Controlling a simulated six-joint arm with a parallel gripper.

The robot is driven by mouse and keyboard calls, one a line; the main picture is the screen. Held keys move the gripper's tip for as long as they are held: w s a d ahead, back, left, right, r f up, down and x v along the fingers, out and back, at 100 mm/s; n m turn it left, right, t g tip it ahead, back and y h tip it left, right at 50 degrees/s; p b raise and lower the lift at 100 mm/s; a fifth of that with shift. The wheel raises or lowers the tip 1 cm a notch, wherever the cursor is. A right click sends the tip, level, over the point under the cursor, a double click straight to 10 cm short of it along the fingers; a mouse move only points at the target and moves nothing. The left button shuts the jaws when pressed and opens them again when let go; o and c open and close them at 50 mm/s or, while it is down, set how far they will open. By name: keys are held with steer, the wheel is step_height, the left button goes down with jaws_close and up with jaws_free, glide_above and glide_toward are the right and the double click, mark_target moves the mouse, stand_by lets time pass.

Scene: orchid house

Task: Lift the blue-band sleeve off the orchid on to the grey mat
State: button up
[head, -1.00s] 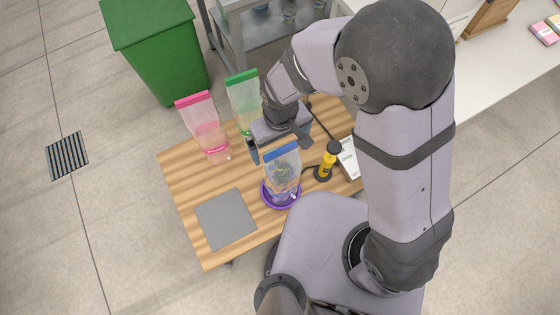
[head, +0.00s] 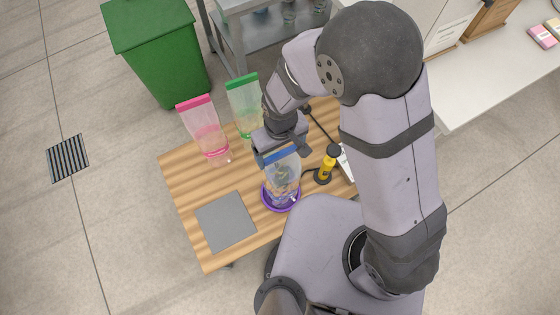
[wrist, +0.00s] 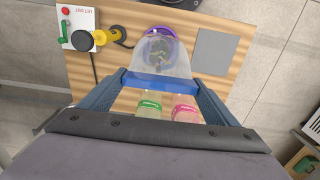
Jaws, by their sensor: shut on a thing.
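The clear sleeve with the blue band (head: 283,157) stands around the orchid (head: 283,181), whose leaves and stems show dimly through it. The orchid stands on a purple saucer (head: 270,206). My gripper (head: 283,151) is shut on the sleeve at its blue band, at the top. In the wrist view the blue band (wrist: 160,84) spans the space between my two fingers, and the sleeve's clear body reaches down over the plant. The grey mat (head: 226,221) lies bare on the table, left of the saucer.
A pink-band sleeve (head: 206,132) and a green-band sleeve (head: 243,107) stand at the back of the wooden table (head: 185,185). A green bin (head: 158,50) stands behind the table.

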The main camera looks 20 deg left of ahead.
steer(key=shift+r, duration=0.15)
step_height(320, 180, up, 18)
steer(key=b, duration=0.2)
stand_by(0.5)
steer(key=shift+r+p, duration=2.25)
steer(key=shift+r, duration=0.2)
steer(key=shift+r+p, duration=2.25)
